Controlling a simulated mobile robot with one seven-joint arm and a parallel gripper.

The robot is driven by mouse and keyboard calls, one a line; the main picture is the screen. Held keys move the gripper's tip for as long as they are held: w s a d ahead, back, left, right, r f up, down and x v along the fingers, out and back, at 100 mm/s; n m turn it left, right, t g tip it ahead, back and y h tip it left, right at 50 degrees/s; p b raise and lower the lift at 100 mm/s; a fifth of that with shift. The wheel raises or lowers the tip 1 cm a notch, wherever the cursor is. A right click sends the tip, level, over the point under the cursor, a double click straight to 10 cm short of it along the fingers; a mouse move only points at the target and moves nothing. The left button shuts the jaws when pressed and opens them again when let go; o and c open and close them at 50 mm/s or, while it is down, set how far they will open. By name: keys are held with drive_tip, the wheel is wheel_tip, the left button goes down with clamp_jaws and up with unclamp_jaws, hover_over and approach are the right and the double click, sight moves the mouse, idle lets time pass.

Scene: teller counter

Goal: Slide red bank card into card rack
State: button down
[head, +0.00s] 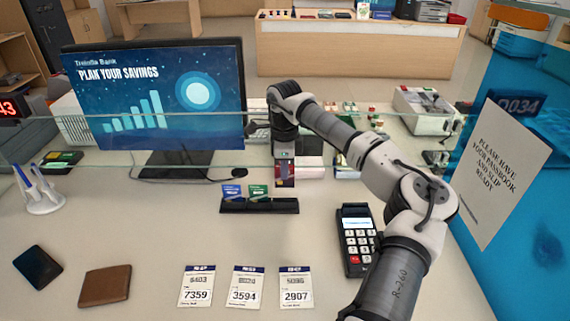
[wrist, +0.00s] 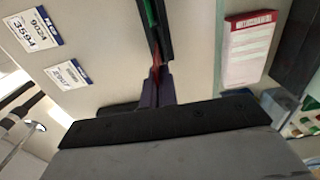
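The card rack (head: 259,207) is a low dark holder on the counter. A blue card (head: 232,192) and a green card (head: 258,192) stand in its left and middle parts; its right part looks empty. My gripper (head: 285,166) points down above the rack's right end, shut on the red bank card (head: 284,183). The card hangs upright, its lower edge just above or at the rack; I cannot tell whether they touch. In the wrist view the red card (wrist: 156,70) shows edge-on as a thin strip, close to the rack (wrist: 166,40) with the green card (wrist: 150,12).
A glass screen (head: 120,160) crosses the counter near my gripper. A monitor (head: 155,95) stands behind at left, a card terminal (head: 357,240) at right. Number slips (head: 247,288), a brown wallet (head: 105,286) and a dark phone (head: 38,267) lie in front.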

drive_tip(key=shift+d+f, duration=0.1)
drive_tip(key=shift+f, duration=0.15)
drive_tip(key=shift+f+b, duration=2.05)
drive_tip(key=shift+f, duration=1.25)
drive_tip(key=c, duration=1.6)
unclamp_jaws()
drive_tip(key=shift+r+p, duration=2.1)
drive_tip(key=shift+r, duration=1.45)
